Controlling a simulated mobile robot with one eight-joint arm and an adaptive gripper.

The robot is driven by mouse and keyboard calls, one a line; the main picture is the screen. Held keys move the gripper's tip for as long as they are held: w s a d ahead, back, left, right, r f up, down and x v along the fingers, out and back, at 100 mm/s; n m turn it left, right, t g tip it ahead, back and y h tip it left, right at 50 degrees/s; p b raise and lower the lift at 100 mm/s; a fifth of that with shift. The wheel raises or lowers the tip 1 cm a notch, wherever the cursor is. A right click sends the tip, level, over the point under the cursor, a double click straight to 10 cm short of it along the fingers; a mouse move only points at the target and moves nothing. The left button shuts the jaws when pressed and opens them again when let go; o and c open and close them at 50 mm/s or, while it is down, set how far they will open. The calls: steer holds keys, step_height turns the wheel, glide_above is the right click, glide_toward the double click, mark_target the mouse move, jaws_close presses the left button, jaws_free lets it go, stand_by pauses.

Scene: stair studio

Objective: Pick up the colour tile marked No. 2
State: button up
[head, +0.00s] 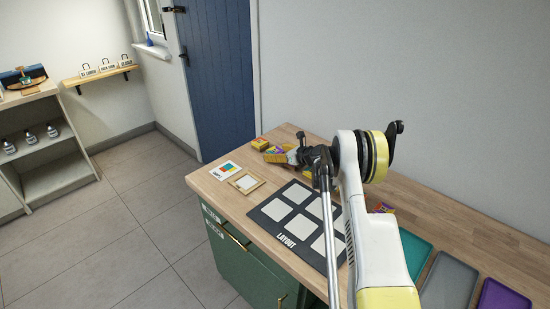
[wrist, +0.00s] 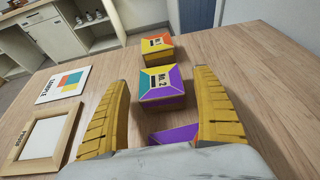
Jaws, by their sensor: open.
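The tile marked No. 2 (wrist: 162,87) is a small block with purple, teal and orange on its faces. In the wrist view it stands on the wooden counter (wrist: 250,80), between and slightly beyond the fingertips. My gripper (wrist: 160,98) is open, with one yellow finger on each side and nothing held. Another tile (wrist: 157,49), orange, yellow and teal, stands just behind No. 2; its number is too small to read. A purple tile (wrist: 175,134) lies nearer, partly hidden by my gripper. In the head view my gripper (head: 278,153) is low over the counter and mostly hides No. 2.
A sample card (wrist: 62,84) and a wooden frame (wrist: 48,137) lie left of my gripper. The dark layout board (head: 270,222) has several pale squares. Teal, grey and purple trays (head: 500,296) lie at right. A blue door (head: 214,75) and wall stand behind.

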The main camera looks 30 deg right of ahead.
steer(key=c, duration=1.3)
steer(key=shift+o, duration=0.2)
steer(key=shift+r, duration=0.1)
